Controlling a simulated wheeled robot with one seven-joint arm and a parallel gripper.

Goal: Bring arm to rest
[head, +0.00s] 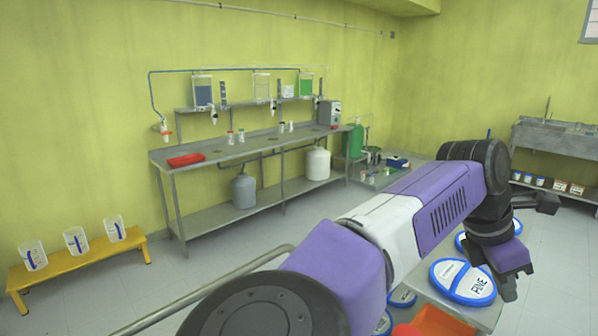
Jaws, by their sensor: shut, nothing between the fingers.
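My arm, purple, white and black, stretches from the bottom middle to the right of the head view. My gripper (511,288) hangs at the lower right with its fingers pointing down. Its fingers are shut with nothing between them. It is over or in front of a round white lid with a blue rim (462,281); I cannot tell whether it touches the lid. My arm hides part of the area below it.
A yellow stand (80,262) with clear beakers is at the left. An orange-red container (440,322) is at the bottom. A steel sink table (552,137) stands far right. The floor at left centre is clear.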

